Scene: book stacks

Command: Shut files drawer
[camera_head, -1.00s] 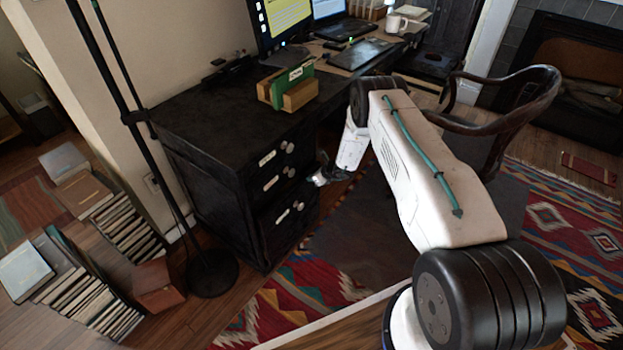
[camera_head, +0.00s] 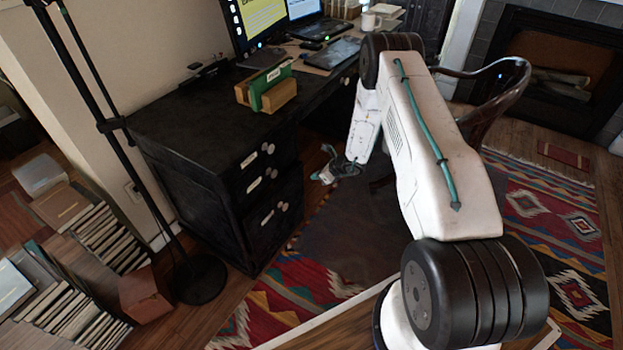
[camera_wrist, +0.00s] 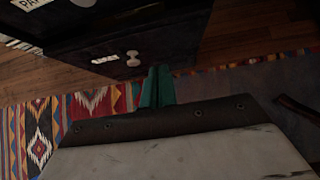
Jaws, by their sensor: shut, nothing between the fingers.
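The black desk's drawer pedestal (camera_head: 215,190) stands at left centre in the head view, with three labelled, knobbed drawers one above another. The lowest drawer (camera_head: 258,238) has a pale knob (camera_head: 283,207); its label is too small to read there. It seems to stand slightly forward of those above, but I cannot tell how far. In the wrist view a drawer knob (camera_wrist: 132,58) and a label (camera_wrist: 105,60) show just beyond my fingers. My gripper (camera_head: 325,178) is shut and empty, right of the lowest drawer and apart from it. Its green fingers (camera_wrist: 157,80) show in the wrist view.
A floor lamp base (camera_head: 198,278) and book stacks (camera_head: 75,300) stand left of the desk. A wooden chair (camera_head: 505,95) is behind my arm at right. A patterned rug (camera_head: 290,280) covers the floor before the drawers. A green file holder (camera_head: 268,92) sits on the desk.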

